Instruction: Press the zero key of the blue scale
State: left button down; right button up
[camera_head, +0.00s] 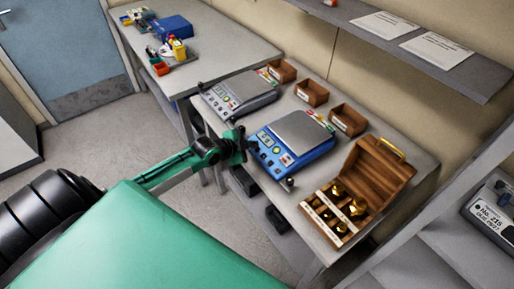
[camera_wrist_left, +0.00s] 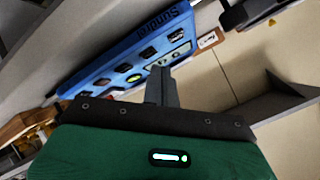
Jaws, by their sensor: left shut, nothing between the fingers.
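The blue scale (camera_head: 308,150) stands on the bench, with a bare metal pan and a sloped front panel of keys. In the left wrist view its front panel (camera_wrist_left: 110,65) runs diagonally, with several dark keys, a yellow-green round one and a pale display; I cannot read which key is zero. My left gripper (camera_head: 250,143) is at the left end of this panel. Its fingers are shut and empty, and in the left wrist view the fingertips (camera_wrist_left: 160,72) overlap the panel's lower edge near the display. I cannot tell whether they touch. My right gripper is not in view.
A grey scale (camera_head: 240,92) stands left of the blue one. Several small brown bins (camera_head: 312,92) line the back. A wooden case (camera_head: 375,175) with brass weights is open on the right. A shelf (camera_head: 400,40) with papers hangs above.

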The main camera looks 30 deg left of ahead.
pick_arm(q)
jog(key=shift+r, duration=0.1)
jog(key=r+p, duration=0.3)
jog(key=s+r+p, duration=0.1)
jog(key=shift+s+a+r, duration=0.1)
jog(key=shift+a+r, duration=0.15)
jog(key=shift+r, duration=0.05)
dwell(0.4)
